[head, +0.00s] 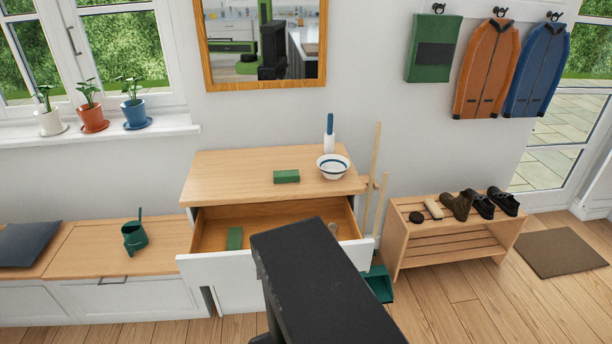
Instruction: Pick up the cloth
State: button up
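No thing is plainly a loose cloth. A small flat green piece (235,238) lies inside the open drawer (262,215), at its left; it may be a folded cloth. A green block-shaped piece (286,176) lies on the wooden top of the chest (235,175); I cannot tell whether it is cloth. My black arm covers the front middle of the drawer. A small round brownish thing (333,228) shows at the drawer's right. My gripper is not visible.
A striped bowl (333,168) and a blue-handled brush (330,135) stand on the chest's right. A shoe rack (455,235), wooden poles (376,190) and green dustpan (379,283) are right. Jackets hang above.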

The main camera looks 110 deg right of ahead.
aim_at(285, 176)
jog(key=u, duration=0.05)
jog(key=k, duration=2.15)
jog(key=z, duration=1.25)
jog(key=i, duration=1.65)
jog(key=z, duration=0.05)
